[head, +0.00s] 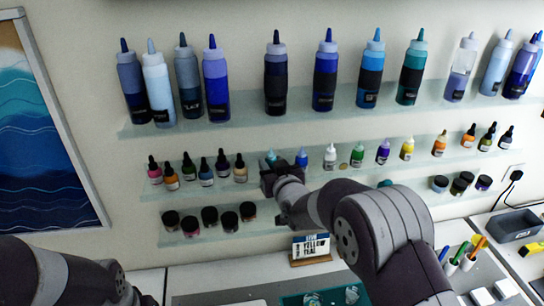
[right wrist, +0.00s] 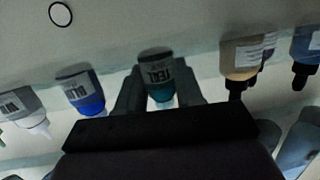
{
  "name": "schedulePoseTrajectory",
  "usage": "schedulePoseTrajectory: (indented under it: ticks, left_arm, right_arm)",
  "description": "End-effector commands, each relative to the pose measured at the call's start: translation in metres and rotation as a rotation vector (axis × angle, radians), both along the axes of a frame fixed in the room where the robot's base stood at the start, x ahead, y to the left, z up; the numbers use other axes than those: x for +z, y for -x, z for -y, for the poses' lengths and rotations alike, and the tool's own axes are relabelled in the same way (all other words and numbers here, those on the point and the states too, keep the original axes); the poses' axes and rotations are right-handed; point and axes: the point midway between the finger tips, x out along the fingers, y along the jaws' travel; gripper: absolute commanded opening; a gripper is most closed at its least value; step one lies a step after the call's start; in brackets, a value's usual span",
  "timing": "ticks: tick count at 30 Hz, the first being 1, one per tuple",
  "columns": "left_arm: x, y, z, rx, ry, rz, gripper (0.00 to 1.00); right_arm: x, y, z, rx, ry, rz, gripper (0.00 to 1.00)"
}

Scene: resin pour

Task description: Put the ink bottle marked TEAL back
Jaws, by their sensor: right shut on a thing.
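The ink bottle marked TEAL (right wrist: 158,72) is between the two fingers of my right gripper (right wrist: 156,92) in the right wrist view, its label readable. In the head view only the bottle's teal top (head: 271,156) shows above my right gripper (head: 273,178), in the row of small bottles on the middle shelf (head: 315,178). It is in the space between a beige bottle (head: 240,168) and a blue bottle (head: 302,158). My right gripper is shut on it. Whether its base touches the shelf is hidden. My left gripper is out of view; only my left arm shows.
Large squeeze bottles (head: 325,75) stand on the top shelf (head: 300,108). Small jars (head: 229,220) sit on the lower shelf. A card (head: 311,247) with YELLOW and TEAL stands on the worktop. The blue bottle (right wrist: 80,92) and beige bottle (right wrist: 246,55) flank my right gripper closely.

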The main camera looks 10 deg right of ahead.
Motion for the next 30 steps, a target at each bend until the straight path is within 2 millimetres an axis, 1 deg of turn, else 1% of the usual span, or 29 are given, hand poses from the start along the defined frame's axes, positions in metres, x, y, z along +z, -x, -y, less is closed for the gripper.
schedulePoseTrajectory:
  ticks: [1, 12, 13, 14, 15, 23, 26, 27, 29, 30]
  left_arm:
    - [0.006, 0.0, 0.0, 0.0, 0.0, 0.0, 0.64]
    - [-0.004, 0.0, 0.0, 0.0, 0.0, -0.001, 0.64]
    - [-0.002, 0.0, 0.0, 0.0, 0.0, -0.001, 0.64]
    - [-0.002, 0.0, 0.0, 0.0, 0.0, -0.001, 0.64]
    - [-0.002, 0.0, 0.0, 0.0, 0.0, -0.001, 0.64]
    - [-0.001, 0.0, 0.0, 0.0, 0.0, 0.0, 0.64]
    - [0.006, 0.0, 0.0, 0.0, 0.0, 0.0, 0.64]
    - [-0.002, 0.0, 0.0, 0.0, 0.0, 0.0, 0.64]
    - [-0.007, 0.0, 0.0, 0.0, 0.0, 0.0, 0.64]
    - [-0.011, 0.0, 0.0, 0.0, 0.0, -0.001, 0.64]
  right_arm:
    - [0.002, -0.001, 0.0, 0.0, 0.0, 0.001, 0.07]
    - [-0.006, -0.001, 0.0, 0.0, 0.0, 0.002, 0.07]
    - [-0.004, -0.001, 0.0, 0.0, 0.0, 0.002, 0.46]
    - [-0.004, -0.001, 0.0, 0.0, 0.0, 0.002, 0.56]
    - [-0.004, -0.001, 0.0, 0.0, 0.0, 0.002, 0.63]
    - [-0.003, -0.001, 0.0, 0.0, 0.0, 0.002, 0.63]
    - [0.003, -0.001, 0.0, 0.0, 0.0, 0.002, 0.63]
    - [0.0, 0.004, 0.001, 0.0, 0.0, 0.003, 0.63]
    - [0.0, 0.013, 0.002, 0.0, -0.001, 0.005, 0.63]
    - [0.001, 0.02, 0.003, 0.0, -0.001, 0.005, 0.63]
